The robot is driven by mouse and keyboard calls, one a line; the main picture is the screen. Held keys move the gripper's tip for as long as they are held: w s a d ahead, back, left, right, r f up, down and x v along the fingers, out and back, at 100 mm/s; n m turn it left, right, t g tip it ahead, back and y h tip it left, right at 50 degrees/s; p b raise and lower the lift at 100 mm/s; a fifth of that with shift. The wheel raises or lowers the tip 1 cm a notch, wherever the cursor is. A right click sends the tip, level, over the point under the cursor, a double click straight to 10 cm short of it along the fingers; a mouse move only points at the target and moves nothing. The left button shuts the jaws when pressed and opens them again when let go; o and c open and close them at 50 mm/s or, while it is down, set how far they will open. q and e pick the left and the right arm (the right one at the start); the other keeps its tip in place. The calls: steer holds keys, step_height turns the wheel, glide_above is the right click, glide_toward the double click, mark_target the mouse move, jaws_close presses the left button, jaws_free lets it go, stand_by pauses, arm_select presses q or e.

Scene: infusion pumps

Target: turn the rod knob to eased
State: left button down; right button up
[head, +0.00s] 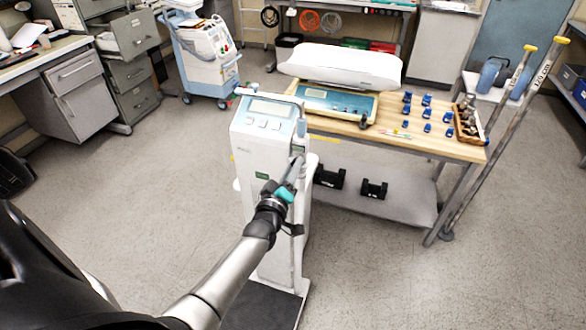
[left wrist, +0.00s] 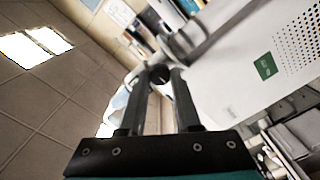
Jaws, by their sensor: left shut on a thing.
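A tall white column unit (head: 262,165) with a small display and buttons on its slanted top stands in the middle of the head view. A slim grey upright rod (head: 300,128) runs along its right side. My left gripper (head: 299,162) reaches up to this rod side from below. In the left wrist view, the fingertips of my left gripper (left wrist: 160,80) close around a small dark round knob (left wrist: 159,73), the rod knob. In the head view the knob is hidden by the fingers. I cannot read its setting. My right gripper is not in view.
A wooden-topped bench (head: 425,142) stands close behind and right of the column, with a white baby scale (head: 340,66) and several blue pieces on it. Height rods (head: 500,130) lean at the right. A white cart (head: 205,55) stands behind.

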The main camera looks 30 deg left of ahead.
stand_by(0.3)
arm_select(q)
steer(key=c, duration=0.6)
jaws_free()
steer(key=p+v, duration=0.1)
steer(key=v, duration=1.4)
steer(key=shift+s, duration=0.2)
